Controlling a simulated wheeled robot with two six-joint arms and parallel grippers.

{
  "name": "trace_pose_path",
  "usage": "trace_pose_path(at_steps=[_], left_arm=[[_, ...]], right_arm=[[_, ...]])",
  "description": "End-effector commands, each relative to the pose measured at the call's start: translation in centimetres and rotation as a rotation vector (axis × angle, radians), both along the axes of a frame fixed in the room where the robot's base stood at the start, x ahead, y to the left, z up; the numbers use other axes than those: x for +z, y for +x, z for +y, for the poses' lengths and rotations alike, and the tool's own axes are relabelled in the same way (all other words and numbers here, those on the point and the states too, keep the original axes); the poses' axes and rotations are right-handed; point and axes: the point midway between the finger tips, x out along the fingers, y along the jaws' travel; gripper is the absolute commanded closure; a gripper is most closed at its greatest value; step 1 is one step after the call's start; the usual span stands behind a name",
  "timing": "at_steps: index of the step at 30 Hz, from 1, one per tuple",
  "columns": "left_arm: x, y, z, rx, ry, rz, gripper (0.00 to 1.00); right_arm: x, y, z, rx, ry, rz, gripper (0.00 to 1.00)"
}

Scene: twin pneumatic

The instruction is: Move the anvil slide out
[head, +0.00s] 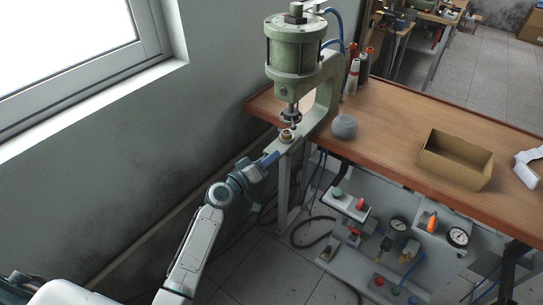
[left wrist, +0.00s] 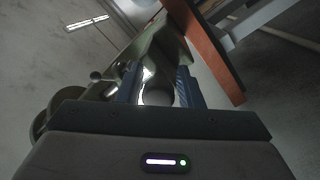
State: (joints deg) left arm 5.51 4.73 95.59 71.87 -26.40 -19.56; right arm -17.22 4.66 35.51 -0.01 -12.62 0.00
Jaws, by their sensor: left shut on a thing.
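The green pneumatic press (head: 297,52) stands at the left end of the wooden bench. Its anvil slide (head: 287,135), with a small brass-coloured piece on top, sits below the ram on the lower arm of the press. My left gripper (head: 271,158) reaches up from the lower left to the front end of the slide. In the left wrist view, its blue fingers (left wrist: 158,88) are closed on either side of a rounded, shiny part, which I take to be the front of the slide. The fingers partly hide this part. My right gripper is out of view.
A grey ball-like object (head: 344,127) and several bottles (head: 353,76) stand right of the press. An open cardboard box (head: 455,160) is farther right on the bench (head: 400,125). The wall is close on the left.

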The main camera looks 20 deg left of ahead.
Motion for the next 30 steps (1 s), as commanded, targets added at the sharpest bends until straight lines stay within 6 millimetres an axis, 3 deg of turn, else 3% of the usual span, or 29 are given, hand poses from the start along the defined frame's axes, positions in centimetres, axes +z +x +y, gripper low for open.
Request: trace_pose_path(at_steps=[6,12,25,26,27,30], left_arm=[[-0.5,-5.7,2.1,0.001,0.015,-0.001,1.00],[-0.3,-9.1,3.4,0.001,0.013,-0.003,1.00],[0.1,-9.9,3.6,-0.001,0.010,-0.004,1.00],[0.1,-9.9,3.6,0.000,0.011,-0.005,0.61],[0.1,-9.9,3.6,0.000,0.010,-0.005,0.54],[0.0,-9.9,3.6,0.000,0.009,-0.002,0.54]], right_arm=[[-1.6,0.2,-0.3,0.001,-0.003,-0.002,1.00],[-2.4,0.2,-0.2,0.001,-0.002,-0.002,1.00],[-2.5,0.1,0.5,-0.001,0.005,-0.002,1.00],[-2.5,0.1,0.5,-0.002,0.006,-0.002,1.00],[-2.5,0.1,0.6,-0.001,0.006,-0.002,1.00],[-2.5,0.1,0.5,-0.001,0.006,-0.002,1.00]])
